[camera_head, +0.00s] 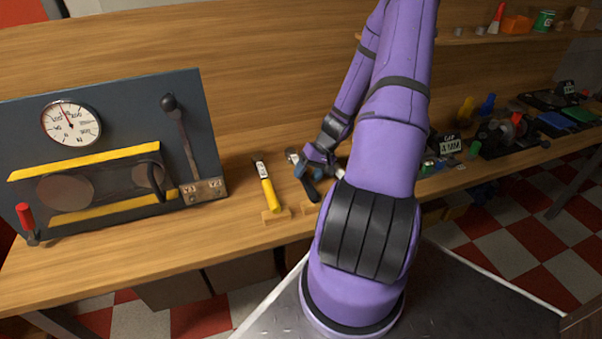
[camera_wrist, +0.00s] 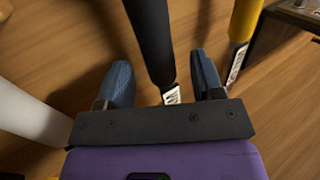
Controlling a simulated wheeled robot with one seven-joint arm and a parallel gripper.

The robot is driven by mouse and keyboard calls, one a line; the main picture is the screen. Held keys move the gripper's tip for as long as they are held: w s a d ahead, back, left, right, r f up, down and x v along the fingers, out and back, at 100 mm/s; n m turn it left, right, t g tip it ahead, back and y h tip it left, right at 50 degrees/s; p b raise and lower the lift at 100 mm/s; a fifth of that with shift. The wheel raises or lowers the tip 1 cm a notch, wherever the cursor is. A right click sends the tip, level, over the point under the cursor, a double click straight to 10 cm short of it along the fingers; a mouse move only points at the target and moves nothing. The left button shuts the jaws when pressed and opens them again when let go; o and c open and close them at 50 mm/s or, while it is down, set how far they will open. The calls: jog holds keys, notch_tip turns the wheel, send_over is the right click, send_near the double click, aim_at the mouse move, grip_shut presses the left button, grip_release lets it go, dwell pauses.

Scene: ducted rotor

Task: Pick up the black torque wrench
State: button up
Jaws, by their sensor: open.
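The black torque wrench (camera_head: 310,190) lies on the wooden bench, partly hidden by my gripper in the head view. Its black handle also shows in the wrist view (camera_wrist: 149,35), with a small white label at its near end. My gripper (camera_head: 318,160) is over the wrench. In the wrist view its two blue fingers (camera_wrist: 163,78) are apart, one on each side of the handle, with a gap on both sides. Whether the fingers are level with the handle or above it, I cannot tell.
A yellow-handled tool (camera_head: 267,190) lies just left of the wrench and shows in the wrist view (camera_wrist: 245,25). A white cylinder (camera_wrist: 30,112) is on the other side. A dark gauge panel (camera_head: 110,150) with a lever stands at left. Several small parts sit at right.

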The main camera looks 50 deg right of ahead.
jog(key=shift+x, duration=1.3)
jog(key=shift+c, duration=0.2)
jog(key=c, duration=1)
jog(key=shift+r, duration=0.1)
jog(key=shift+c, duration=0.2)
jog(key=shift+r, duration=0.1)
